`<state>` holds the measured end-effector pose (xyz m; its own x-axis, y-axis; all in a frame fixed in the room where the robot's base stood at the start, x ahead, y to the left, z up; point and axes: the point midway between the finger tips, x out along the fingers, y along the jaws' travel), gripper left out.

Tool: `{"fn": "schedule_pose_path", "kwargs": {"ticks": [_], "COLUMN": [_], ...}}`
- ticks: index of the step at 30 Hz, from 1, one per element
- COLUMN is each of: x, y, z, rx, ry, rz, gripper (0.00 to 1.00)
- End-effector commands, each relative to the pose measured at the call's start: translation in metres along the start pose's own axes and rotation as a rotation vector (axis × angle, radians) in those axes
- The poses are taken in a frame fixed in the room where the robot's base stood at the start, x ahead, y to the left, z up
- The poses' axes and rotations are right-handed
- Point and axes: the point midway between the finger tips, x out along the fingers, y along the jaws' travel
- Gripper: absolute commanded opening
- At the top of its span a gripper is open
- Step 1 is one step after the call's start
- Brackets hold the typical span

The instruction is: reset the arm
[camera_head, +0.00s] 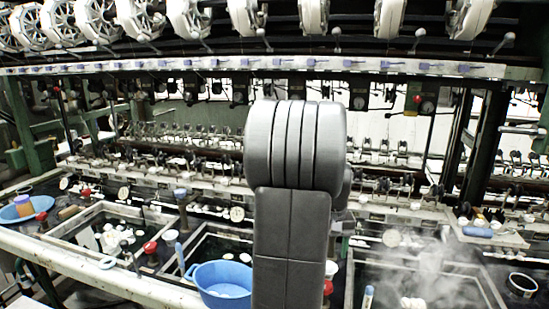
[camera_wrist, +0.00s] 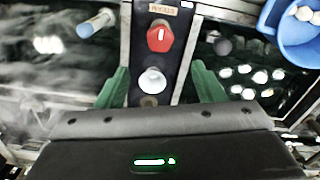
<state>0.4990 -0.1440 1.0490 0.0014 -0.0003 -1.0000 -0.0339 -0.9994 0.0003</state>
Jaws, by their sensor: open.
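My arm (camera_head: 293,200) stands upright in the middle of the head view, grey and black, and hides part of the machine behind it. My gripper does not show in that view. In the wrist view my gripper (camera_wrist: 161,86) has two green fingers spread wide apart, with nothing held between them. A red knob (camera_wrist: 160,37) and a round white button (camera_wrist: 153,80) on a dark strip show in the gap between and beyond the fingers.
Blue tub (camera_head: 222,284) stands left of my arm; its white contents show in the wrist view (camera_wrist: 298,30). A steaming basin (camera_head: 490,285) lies right, a basin with white cocoons (camera_head: 112,240) left. Blue-ended brush (camera_wrist: 95,24) is upper left. Reeling machinery (camera_head: 200,65) spans the back.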

Motion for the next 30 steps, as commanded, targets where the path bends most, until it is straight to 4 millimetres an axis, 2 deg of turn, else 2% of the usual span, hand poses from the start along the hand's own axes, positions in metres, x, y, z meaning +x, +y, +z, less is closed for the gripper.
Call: {"fn": "schedule_pose_path", "kwargs": {"ticks": [3,6,24,30], "x": [-0.025,0.004,0.121,0.116], "y": [0.0,0.0,0.0,0.0], "z": [0.0,0.001,0.001,0.001], "rx": [0.0,0.0,-0.007,-0.174], "ry": [0.005,-0.008,-0.005,-0.002], "rz": [0.001,-0.001,-0.001,0.0], "gripper": [0.62,0.62,0.62,0.62]}}
